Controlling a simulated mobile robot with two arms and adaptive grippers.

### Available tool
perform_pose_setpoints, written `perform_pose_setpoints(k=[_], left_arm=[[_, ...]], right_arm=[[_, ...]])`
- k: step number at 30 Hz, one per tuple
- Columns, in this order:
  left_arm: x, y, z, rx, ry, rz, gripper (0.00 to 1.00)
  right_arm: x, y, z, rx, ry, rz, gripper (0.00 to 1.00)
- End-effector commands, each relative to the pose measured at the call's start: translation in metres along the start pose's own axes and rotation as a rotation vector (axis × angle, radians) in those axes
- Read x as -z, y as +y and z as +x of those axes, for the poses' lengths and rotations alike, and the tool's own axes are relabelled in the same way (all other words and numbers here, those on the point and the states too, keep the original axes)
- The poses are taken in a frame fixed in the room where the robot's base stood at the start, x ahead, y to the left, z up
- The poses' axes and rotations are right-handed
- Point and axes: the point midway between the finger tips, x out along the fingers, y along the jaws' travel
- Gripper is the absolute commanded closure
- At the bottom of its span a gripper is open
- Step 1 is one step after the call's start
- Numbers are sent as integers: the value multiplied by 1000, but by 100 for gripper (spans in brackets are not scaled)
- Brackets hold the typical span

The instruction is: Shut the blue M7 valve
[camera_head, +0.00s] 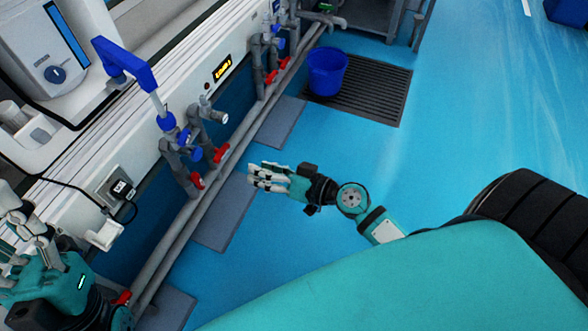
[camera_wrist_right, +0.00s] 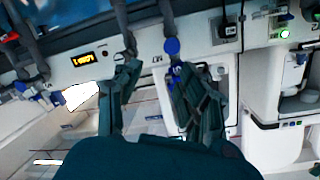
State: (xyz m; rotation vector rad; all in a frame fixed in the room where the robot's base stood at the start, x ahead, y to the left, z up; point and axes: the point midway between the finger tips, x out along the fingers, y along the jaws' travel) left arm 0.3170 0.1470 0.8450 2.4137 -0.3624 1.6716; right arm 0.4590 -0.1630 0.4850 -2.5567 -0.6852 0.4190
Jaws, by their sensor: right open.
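I cannot read which is M7. My right gripper (camera_head: 256,176) is open and empty over the floor, right of and lower than these knobs, its fingers pointing left toward the pipes. In the right wrist view, a round blue knob (camera_wrist_right: 172,46) shows beyond the spread fingers of the right gripper (camera_wrist_right: 155,78). My left gripper (camera_head: 25,240) is at the lower left, its finger opening unclear.
Red handles (camera_head: 220,154) stick out below the blue knobs. Long grey pipes (camera_head: 190,215) run along the wall base. A blue bucket (camera_head: 327,72) stands on a dark floor grate (camera_head: 375,88).

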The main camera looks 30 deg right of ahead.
Motion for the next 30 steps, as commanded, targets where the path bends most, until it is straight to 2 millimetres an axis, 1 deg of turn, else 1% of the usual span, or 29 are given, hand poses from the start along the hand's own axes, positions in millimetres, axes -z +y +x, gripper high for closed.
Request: perform_pose_setpoints(k=[1,8,15,21,25,30], left_arm=[[6,0,16,0,0,0,60],[18,1,50,0,0,0,60],[31,1,83,0,0,0,60],[37,1,100,0,0,0,60],[39,1,104,0,-1,0,60],[39,1,105,0,0,0,60]], right_arm=[[-2,1,-3,-31,-27,-16,60],[-42,22,-16,-153,-150,-118,60],[-81,34,-41,-241,-279,-241,60],[-104,39,-59,-277,-356,-324,60],[-113,40,-65,-286,-383,-354,60],[-117,42,-68,-289,-392,-366,60]])
